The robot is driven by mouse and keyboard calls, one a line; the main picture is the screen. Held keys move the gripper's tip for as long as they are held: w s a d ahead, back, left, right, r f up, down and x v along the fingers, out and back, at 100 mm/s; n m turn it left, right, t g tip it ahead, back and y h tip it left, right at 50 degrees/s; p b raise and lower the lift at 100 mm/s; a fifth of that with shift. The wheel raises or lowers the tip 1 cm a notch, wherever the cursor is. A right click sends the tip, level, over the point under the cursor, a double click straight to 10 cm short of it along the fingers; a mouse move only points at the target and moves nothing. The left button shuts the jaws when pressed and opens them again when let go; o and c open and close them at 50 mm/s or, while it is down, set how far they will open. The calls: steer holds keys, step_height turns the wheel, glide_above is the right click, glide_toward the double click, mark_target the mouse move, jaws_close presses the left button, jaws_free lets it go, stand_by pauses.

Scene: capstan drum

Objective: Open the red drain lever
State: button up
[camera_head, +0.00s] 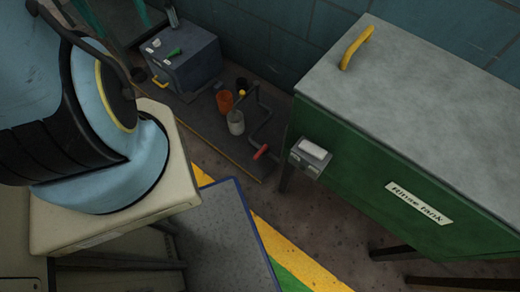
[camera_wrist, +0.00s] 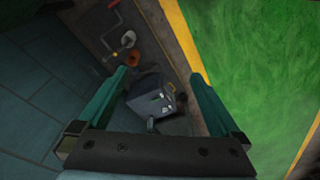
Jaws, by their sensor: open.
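The red drain lever (camera_head: 261,152) is a short red handle at the near end of a dark bent pipe (camera_head: 262,125), left of the green rinse tank (camera_head: 360,165) in the head view. In the wrist view the pipe (camera_wrist: 107,38) shows at the top left; a small reddish spot at the top edge may be the lever, but I cannot be sure. My gripper (camera_wrist: 160,76) has its two teal fingers spread wide, with nothing between them. It points down towards a grey box (camera_wrist: 150,95) and is well apart from the lever.
An orange cup (camera_head: 225,102) and a white cup (camera_head: 236,122) stand on the low dark platform (camera_head: 205,130) beside the pipe. The grey box (camera_head: 185,62) is behind them. A grey fitting (camera_head: 309,157) juts from the tank's corner near the lever. A tiled wall runs behind.

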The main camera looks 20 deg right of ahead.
steer(key=shift+c, duration=0.4)
steer(key=shift+m, duration=0.7)
steer(key=d+f+b, duration=0.1)
steer(key=f+b, duration=0.1)
steer(key=f, duration=0.1)
steer(key=w+d+f+b, duration=0.1)
steer(key=f+b, duration=0.2)
steer(key=d+f+b, duration=0.1)
steer(key=f+b, duration=0.1)
steer(key=f, duration=0.1)
steer(key=shift+w+f+b, duration=0.1)
steer(key=shift+w+b, duration=0.15)
steer(key=shift+b, duration=0.05)
steer(key=c, duration=0.6)
steer(key=m+g+b, duration=0.2)
steer(key=m+b, duration=0.8)
steer(key=b, duration=3)
glide_above(259, 153)
step_height(259, 153, down, 56)
step_height(259, 153, down, 10)
steer(key=b, duration=0.5)
steer(key=shift+s+f, duration=0.1)
steer(key=shift+f, duration=0.15)
steer(key=shift+c, duration=0.3)
jaws_close()
